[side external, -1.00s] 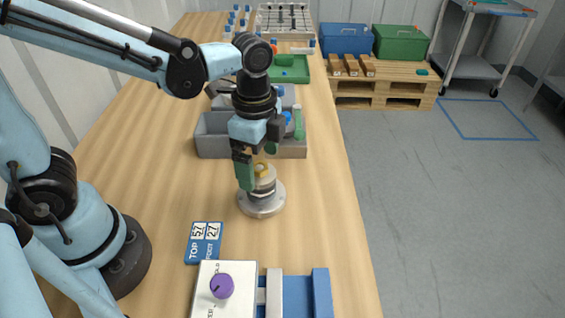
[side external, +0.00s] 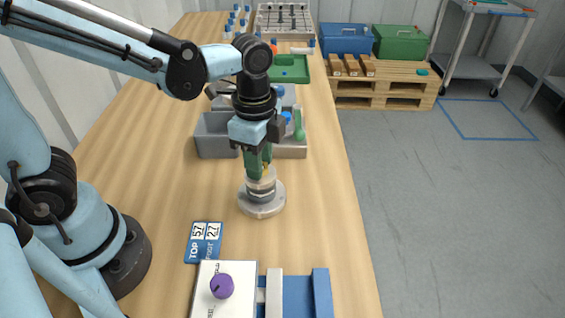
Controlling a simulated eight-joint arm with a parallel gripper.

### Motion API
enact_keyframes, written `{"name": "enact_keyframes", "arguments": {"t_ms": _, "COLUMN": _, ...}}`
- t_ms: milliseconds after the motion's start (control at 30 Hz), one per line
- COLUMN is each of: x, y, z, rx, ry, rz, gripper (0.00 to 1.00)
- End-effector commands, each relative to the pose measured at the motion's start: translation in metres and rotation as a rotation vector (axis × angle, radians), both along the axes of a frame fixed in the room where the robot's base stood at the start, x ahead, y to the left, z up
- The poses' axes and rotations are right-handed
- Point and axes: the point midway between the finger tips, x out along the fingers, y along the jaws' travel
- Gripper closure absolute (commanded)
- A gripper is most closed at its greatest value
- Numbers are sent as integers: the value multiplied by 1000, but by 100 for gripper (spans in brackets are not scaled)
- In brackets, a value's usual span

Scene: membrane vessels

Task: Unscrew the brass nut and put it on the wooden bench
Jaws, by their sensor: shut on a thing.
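The brass nut (side external: 265,168) sits at the top of a small grey metal vessel (side external: 261,198) with a round flange, standing upright on the wooden bench (side external: 155,170). Only a sliver of the nut shows between and beside the green fingers. My gripper (side external: 258,172) points down from above, its fingers shut on the nut. The fingers hide most of the nut and the vessel's upper end.
Grey bins (side external: 215,140) stand just behind the vessel. A blue card (side external: 203,242) reading TOP 57 27 lies in front. A white box with a purple knob (side external: 222,286) and a blue fixture (side external: 321,292) stand nearer. The bench left of the vessel is clear.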

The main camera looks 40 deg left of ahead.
Motion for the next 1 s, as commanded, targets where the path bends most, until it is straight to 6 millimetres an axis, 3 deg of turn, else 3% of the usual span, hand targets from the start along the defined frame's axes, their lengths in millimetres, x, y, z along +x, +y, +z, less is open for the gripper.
{"name": "enact_keyframes", "arguments": {"t_ms": 167, "x": 0, "y": 0, "z": 0, "rx": 0, "ry": 0, "rz": 136, "gripper": 100}}
{"name": "enact_keyframes", "arguments": {"t_ms": 1000, "x": 0, "y": 0, "z": 2, "rx": 0, "ry": 0, "rz": 1152, "gripper": 100}}
